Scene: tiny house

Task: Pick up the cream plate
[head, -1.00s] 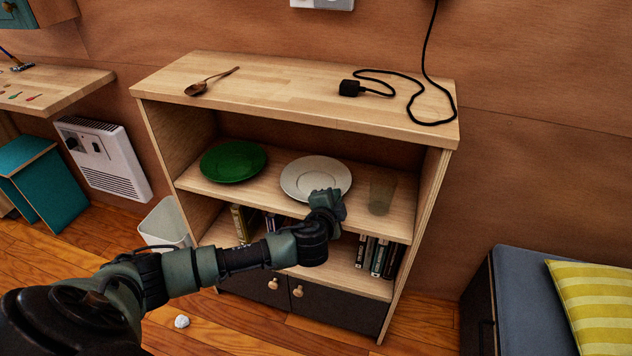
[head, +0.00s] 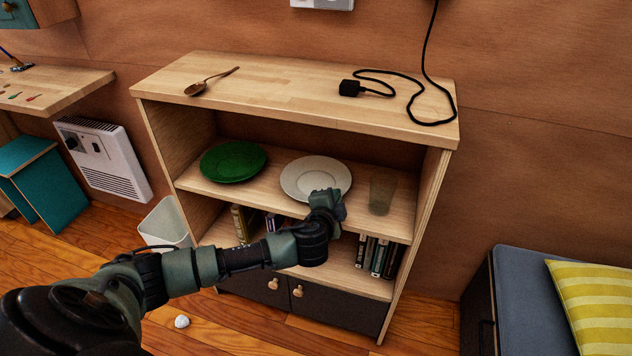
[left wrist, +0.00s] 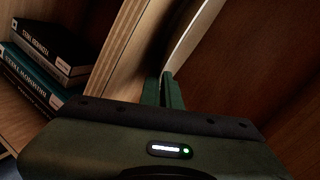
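The cream plate (head: 312,175) lies flat on the upper inner shelf of the wooden bookcase, between a green plate and a clear glass. My left gripper (head: 325,196) is at the plate's near edge and hides a little of it. In the left wrist view, the pale rim of the cream plate (left wrist: 192,36) runs down to my left gripper (left wrist: 163,88). Its two green fingers are close together, with the rim between them. My right gripper is in neither view.
The green plate (head: 233,162) is to the left on the same shelf; the glass (head: 382,193) is close on the right. The bookcase top (head: 290,90) is above, holding a wooden spoon (head: 211,82) and black cable. Books (head: 376,256) stand below.

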